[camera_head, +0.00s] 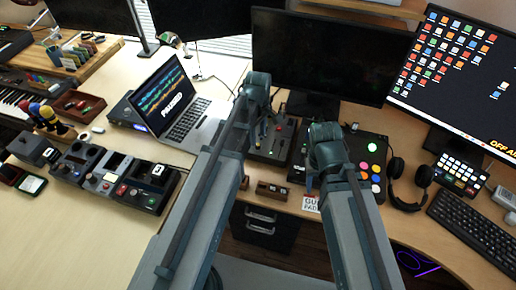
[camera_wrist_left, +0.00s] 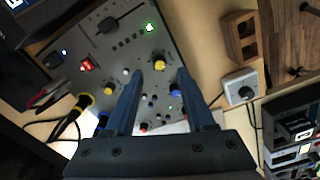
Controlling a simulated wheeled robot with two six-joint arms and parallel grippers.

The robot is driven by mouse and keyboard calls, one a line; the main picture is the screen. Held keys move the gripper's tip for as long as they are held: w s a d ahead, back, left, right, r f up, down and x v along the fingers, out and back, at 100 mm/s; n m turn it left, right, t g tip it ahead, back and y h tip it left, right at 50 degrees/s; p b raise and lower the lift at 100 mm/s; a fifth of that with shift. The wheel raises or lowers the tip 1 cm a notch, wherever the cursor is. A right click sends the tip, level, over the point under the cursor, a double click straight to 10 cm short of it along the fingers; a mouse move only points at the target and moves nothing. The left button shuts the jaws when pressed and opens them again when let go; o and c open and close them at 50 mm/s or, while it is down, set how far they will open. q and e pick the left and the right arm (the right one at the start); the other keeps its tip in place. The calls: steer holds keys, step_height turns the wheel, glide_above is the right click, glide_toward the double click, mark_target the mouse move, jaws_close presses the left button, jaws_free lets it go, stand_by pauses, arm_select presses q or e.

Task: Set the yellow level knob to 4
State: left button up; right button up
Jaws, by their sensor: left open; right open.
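The yellow level knob (camera_wrist_left: 158,62) is a small round yellow cap on a grey control panel (camera_wrist_left: 190,45) in the left wrist view. My left gripper (camera_wrist_left: 160,73) is open, with its two blue-grey fingers pointing at the panel and the knob showing between the tips. Whether the fingers touch it, and which number it points to, cannot be told. In the head view the panel (camera_head: 268,152) lies on the desk, partly covered by my left gripper (camera_head: 264,120). My right gripper (camera_head: 315,170) is by the black button board, its fingers mostly hidden.
A laptop (camera_head: 172,105) stands left of the panel; a black board with coloured buttons (camera_head: 368,160) and headphones (camera_head: 408,185) are right. A dark monitor (camera_head: 315,60) stands behind.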

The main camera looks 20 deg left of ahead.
mark_target(258, 145)
arm_select(q)
step_height(258, 145, down, 4)
steer(key=b, duration=0.3)
steer(key=shift+f, duration=0.15)
arm_select(e)
step_height(258, 145, down, 4)
steer(key=shift+f, duration=0.2)
steer(key=shift+r, duration=0.1)
arm_select(q)
jaws_close()
